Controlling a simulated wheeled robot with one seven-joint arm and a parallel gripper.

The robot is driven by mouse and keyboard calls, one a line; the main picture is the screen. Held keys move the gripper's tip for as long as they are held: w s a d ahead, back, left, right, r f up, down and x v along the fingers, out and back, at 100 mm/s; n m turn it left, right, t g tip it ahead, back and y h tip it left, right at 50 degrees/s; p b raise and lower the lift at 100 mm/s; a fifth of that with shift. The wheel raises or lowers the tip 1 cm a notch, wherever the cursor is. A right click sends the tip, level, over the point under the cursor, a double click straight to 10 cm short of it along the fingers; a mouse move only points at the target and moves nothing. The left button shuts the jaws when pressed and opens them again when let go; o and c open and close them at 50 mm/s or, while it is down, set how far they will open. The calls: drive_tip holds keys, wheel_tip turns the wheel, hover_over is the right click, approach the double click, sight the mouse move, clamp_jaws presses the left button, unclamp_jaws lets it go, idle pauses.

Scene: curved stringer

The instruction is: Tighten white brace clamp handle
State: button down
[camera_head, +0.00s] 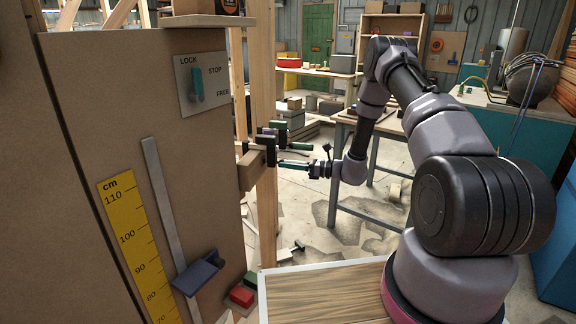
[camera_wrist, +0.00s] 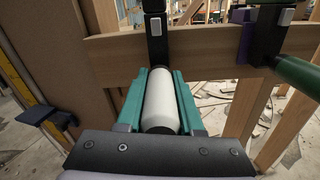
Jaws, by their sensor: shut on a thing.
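The white brace clamp handle (camera_wrist: 160,101) is a pale cylinder in the middle of the wrist view, below a black clamp body (camera_wrist: 156,38) on a wooden brace (camera_wrist: 205,55). My gripper (camera_wrist: 160,75) has its two teal fingers along either side of the handle, shut on it. In the head view my gripper (camera_head: 297,167) reaches left to the clamp at the end of the wooden brace (camera_head: 250,168). The white handle is hard to make out there, hidden between the fingers.
A second clamp with a green handle (camera_wrist: 297,74) and purple part sits close right of my gripper. A brown panel (camera_head: 95,90) stands left, with a LOCK/STOP/FREE lever (camera_head: 196,84), yellow ruler (camera_head: 139,250) and blue bracket (camera_head: 198,274). A workbench (camera_head: 375,123) stands behind my arm.

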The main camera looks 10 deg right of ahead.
drive_tip(key=m, duration=0.4)
drive_tip(key=shift+d+m, duration=0.1)
drive_tip(key=shift+m, duration=0.3)
drive_tip(key=m, duration=1.4)
drive_tip(key=shift+m, duration=0.4)
drive_tip(key=c, duration=0.5)
unclamp_jaws()
drive_tip(key=shift+c, duration=0.2)
